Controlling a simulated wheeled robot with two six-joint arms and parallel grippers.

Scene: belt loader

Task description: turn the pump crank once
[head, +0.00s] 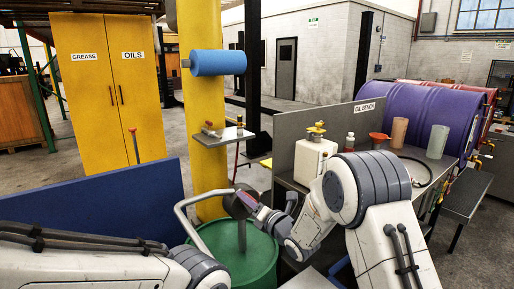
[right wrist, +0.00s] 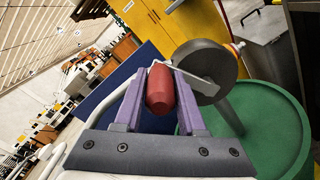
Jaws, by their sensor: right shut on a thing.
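The rotary pump's dark round body (head: 237,206) stands on the green drum (head: 240,255) in the head view. A grey curved pipe (head: 183,207) arcs to its left. In the right wrist view the grey pump body (right wrist: 206,72) is just beyond my fingers, and the crank's red handle (right wrist: 160,90) lies between them. My right gripper (head: 257,207) is shut on this handle, and its purple fingers show in the wrist view (right wrist: 158,100). A metal crank arm (right wrist: 190,78) runs from the handle to the pump. My left arm is at the lower left; its gripper is out of view.
A blue panel (head: 95,205) stands to the left of the drum. The grey oil bench (head: 335,120) with a white jug (head: 312,160) is at the right. A yellow post (head: 203,110) with a blue roll (head: 217,62) rises behind the drum.

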